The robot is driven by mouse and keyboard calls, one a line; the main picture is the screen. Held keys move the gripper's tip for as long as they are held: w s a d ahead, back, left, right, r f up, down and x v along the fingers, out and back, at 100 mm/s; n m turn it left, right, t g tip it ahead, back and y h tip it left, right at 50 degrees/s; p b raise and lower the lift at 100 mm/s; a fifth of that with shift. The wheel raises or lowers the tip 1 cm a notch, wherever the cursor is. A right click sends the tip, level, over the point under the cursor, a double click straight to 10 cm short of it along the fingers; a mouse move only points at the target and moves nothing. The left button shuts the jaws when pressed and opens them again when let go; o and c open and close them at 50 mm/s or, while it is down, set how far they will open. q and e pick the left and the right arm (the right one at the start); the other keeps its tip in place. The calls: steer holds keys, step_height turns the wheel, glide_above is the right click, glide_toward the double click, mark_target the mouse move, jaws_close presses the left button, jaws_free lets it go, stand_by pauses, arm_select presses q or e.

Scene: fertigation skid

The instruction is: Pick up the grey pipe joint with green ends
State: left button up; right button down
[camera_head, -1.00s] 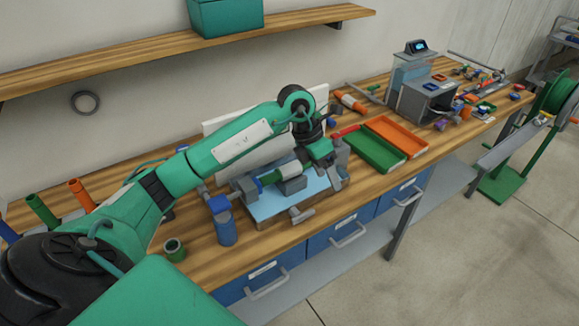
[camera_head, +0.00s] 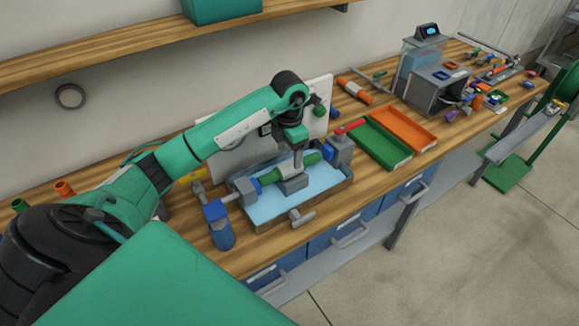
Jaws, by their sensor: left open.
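The grey pipe joint with green ends lies level in a clamp fixture over a light-blue tray (camera_head: 335,188). Its green ends (camera_head: 270,177) show on both sides of its middle, with blue parts beyond them. Its grey middle is mostly hidden by my gripper. My left gripper (camera_head: 298,165) is open and points down at the joint's middle from above. I cannot tell whether its fingers touch the joint. My right gripper is out of view.
Grey clamp blocks (camera_head: 340,152) flank the joint, and a white panel (camera_head: 318,92) stands behind it. Green (camera_head: 378,145) and orange (camera_head: 406,130) trays lie to the right, with a grey machine (camera_head: 438,88) beyond.

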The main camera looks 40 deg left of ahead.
mark_target(290, 163)
arm_select(q)
steer(key=shift+s+d+f+p, duration=0.15)
steer(key=shift+f+p, duration=0.25)
steer(key=shift+f, duration=0.05)
step_height(290, 163, down, 4)
steer(key=shift+r+p, duration=0.25)
steer(key=shift+p, duration=0.55)
steer(key=shift+f, duration=0.45)
steer(key=c, duration=1.2)
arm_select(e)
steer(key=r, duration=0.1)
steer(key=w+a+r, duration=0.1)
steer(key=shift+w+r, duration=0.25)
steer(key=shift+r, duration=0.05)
